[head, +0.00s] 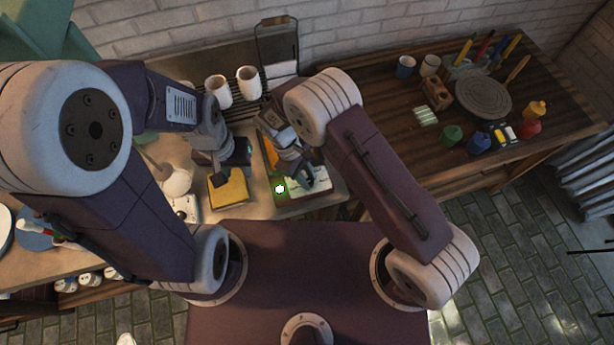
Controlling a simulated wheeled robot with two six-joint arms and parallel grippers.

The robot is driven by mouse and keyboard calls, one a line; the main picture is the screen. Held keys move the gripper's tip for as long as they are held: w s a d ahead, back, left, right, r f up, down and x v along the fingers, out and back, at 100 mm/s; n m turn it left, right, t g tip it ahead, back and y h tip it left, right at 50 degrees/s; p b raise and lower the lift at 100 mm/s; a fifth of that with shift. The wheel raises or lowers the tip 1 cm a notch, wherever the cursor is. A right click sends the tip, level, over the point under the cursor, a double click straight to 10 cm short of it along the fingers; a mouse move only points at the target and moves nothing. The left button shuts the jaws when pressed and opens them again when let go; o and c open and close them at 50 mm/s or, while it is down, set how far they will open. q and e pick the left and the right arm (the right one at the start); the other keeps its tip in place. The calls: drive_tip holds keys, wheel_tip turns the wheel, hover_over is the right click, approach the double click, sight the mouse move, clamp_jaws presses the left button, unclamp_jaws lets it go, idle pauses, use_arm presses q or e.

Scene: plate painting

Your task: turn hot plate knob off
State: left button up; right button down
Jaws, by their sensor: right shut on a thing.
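A small white unit (187,210) on the left counter may be the hot plate. A dark round spot on its front may be its knob, but it is too small to be sure. A pale round vessel (177,183) is at its back edge. My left gripper (221,179) points down over a yellow pad (229,193), to the right of the white unit and apart from it. Its finger gap is not clear. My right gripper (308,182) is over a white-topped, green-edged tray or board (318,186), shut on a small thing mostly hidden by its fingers.
Two white cups (233,87) stand behind my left gripper near a wire rack (277,45). The right wooden table (380,125) holds a grey round disc (483,97), paint bottles and brushes.

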idle(0.4)
drive_tip(key=c, duration=1.2)
unclamp_jaws()
drive_tip(key=shift+d, duration=0.1)
drive_tip(key=b+v, duration=0.1)
drive_tip(key=v, duration=0.8)
drive_tip(key=shift+b, duration=0.35)
